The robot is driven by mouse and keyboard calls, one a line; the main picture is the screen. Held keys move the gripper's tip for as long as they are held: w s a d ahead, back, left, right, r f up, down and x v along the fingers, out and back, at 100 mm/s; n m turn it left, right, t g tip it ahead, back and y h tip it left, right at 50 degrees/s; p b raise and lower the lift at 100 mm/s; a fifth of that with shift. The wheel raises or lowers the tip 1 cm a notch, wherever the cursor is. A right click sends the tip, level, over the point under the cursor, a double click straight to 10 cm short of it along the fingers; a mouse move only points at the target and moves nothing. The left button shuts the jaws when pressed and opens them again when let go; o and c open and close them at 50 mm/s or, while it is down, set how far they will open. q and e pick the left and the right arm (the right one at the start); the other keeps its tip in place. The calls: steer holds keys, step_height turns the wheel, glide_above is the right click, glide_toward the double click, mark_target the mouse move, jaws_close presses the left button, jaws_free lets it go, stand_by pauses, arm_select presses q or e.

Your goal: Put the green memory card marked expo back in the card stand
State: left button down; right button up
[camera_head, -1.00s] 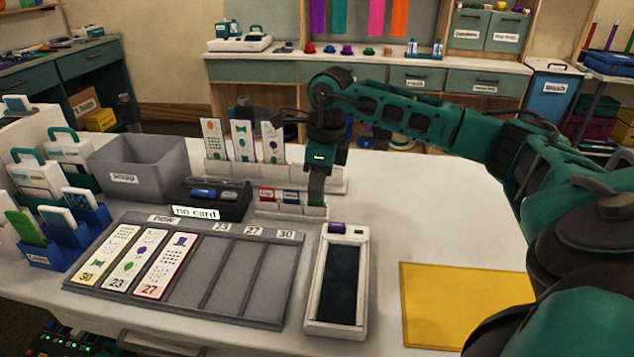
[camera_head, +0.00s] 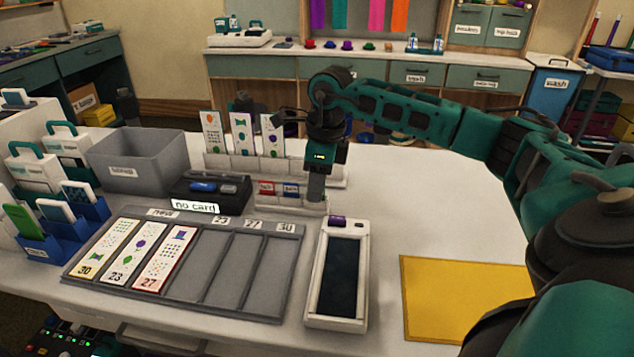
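The white card stand (camera_head: 289,206) is on the table behind the white handheld device. A red card (camera_head: 266,187) and a blue card (camera_head: 291,189) stand in its left and middle places. My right gripper (camera_head: 316,192) points down at the stand's right end, its grey fingers right at that place. I see no green card marked expo; that end of the stand is partly hidden by the fingers. Whether the fingers are open, or grip a card, does not show. A black card reader (camera_head: 209,198) left of the stand has a "no card" sign. My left gripper is out of view.
A grey bin (camera_head: 140,163) stands at the left, with blue holders (camera_head: 62,243) before it. A slotted grey tray (camera_head: 222,290), white device (camera_head: 338,277) and yellow mat (camera_head: 466,301) lie in front. Tall picture cards (camera_head: 241,133) stand behind the stand.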

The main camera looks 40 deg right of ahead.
steer(key=shift+o, duration=0.4)
steer(key=shift+r, duration=0.1)
steer(key=shift+r, duration=0.35)
arm_select(q)
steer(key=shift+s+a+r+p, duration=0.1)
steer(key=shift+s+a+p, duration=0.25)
steer(key=shift+p, duration=0.4)
arm_select(e)
step_height(320, 180, up, 12)
steer(key=s+d, duration=0.1)
steer(key=shift+s, duration=0.15)
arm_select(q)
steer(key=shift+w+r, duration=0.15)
arm_select(e)
steer(key=shift+f, duration=0.1)
steer(key=shift+a, duration=0.1)
